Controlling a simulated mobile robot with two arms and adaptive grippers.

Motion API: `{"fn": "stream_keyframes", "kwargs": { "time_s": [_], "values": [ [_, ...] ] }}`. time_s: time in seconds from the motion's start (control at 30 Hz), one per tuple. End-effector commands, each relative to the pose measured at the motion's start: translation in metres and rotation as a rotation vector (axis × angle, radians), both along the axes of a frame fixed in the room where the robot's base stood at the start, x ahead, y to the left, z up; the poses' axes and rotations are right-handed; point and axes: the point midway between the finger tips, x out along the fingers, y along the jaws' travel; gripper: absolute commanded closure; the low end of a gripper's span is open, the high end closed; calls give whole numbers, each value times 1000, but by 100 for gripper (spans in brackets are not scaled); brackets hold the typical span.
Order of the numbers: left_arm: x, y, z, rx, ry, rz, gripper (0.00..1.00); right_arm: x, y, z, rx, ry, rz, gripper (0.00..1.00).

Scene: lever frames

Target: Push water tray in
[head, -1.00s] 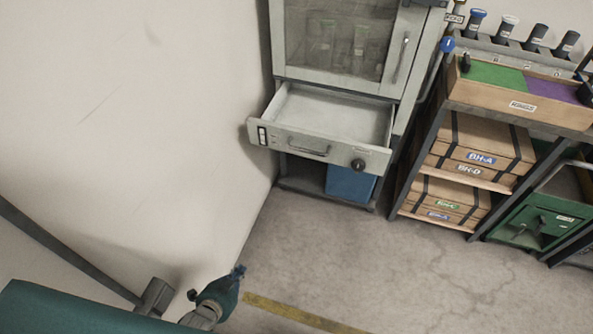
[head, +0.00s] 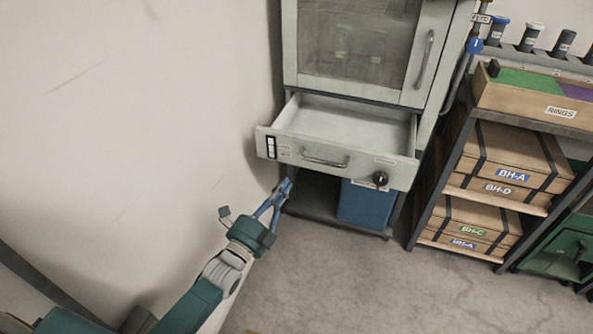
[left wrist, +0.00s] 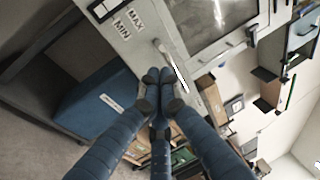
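The water tray (head: 345,125) is a pale grey drawer pulled out from the cabinet, its inside visible from above. Its front panel has a level window at the left, a bar handle (head: 325,159) and a dark knob (head: 380,179). In the left wrist view the tray front (left wrist: 128,38) shows MAX and MIN marks. My left gripper (head: 287,185) is just below and in front of the left part of the tray front. Its blue fingers converge with the tips together, holding nothing visible; it also shows in the left wrist view (left wrist: 160,88). I cannot tell whether it touches the tray. My right gripper is out of view.
A blue bin (head: 365,203) stands under the tray. The cabinet's glass door (head: 360,45) is shut above it. A wall is close on the left. A shelf with wooden boxes (head: 500,160) stands at the right. The floor in front is clear.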

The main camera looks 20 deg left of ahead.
Motion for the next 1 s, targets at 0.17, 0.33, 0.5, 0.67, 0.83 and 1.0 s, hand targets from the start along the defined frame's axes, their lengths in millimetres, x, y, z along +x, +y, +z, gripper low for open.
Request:
{"fn": "stream_keyframes", "kwargs": {
  "time_s": [0.17,0.33,0.5,0.67,0.83,1.0],
  "values": [
    [37,-8,7,0,-1,-1,100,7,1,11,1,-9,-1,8],
    [58,-13,10,0,0,0,100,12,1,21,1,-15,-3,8],
    [68,-16,11,0,3,0,100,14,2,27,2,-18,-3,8],
    [69,-16,12,0,3,0,100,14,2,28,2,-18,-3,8],
    [69,-16,12,-1,2,0,100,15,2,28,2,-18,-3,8],
    [72,-16,12,-1,1,0,100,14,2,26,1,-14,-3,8]
  ]
}}
